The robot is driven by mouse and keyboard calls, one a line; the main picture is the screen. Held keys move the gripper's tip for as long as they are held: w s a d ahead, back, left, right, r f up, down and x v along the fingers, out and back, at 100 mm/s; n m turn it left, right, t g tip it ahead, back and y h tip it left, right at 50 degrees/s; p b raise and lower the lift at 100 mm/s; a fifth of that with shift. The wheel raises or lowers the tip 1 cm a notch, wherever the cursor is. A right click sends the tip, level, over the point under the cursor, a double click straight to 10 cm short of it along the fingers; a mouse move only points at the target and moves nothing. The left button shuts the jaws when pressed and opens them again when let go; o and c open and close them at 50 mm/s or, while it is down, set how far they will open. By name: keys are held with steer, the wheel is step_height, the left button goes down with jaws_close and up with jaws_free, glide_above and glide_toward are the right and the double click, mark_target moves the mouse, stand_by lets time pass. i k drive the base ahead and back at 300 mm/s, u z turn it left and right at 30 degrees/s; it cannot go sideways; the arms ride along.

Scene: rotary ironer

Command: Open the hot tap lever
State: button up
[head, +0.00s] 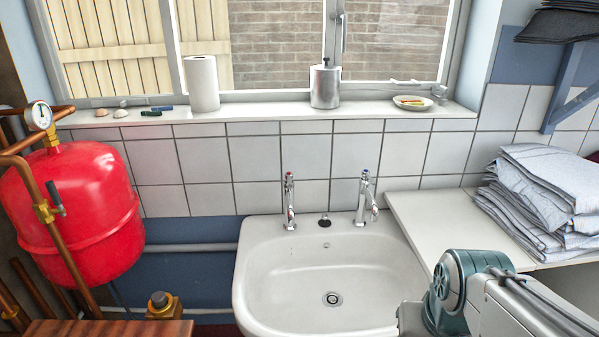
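A white sink (258,270) stands under the tiled wall, with two chrome taps on its back ledge. The left tap (290,205) has a red mark near its top, which makes it the hot tap. Its lever (289,178) sits at the top of the upright body; how far it is turned is too small to tell. The right tap (365,200) has a blue mark on top. No water is visible from either tap, and the basin looks empty. My arm shows at the lower right, right of the basin and well apart from the hot tap. My gripper is out of view.
A white worktop (420,222) right of the sink carries folded cloths (545,200). A red pressure vessel (75,205) with copper pipes stands at the left. The sill (270,112) holds a paper roll (202,83), dispenser (325,85) and dish (412,103).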

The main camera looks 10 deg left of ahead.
mark_target(288, 176)
steer(key=k, duration=0.5)
steer(key=u, duration=1.05)
steer(key=i, duration=1.05)
steer(key=z, duration=1.2)
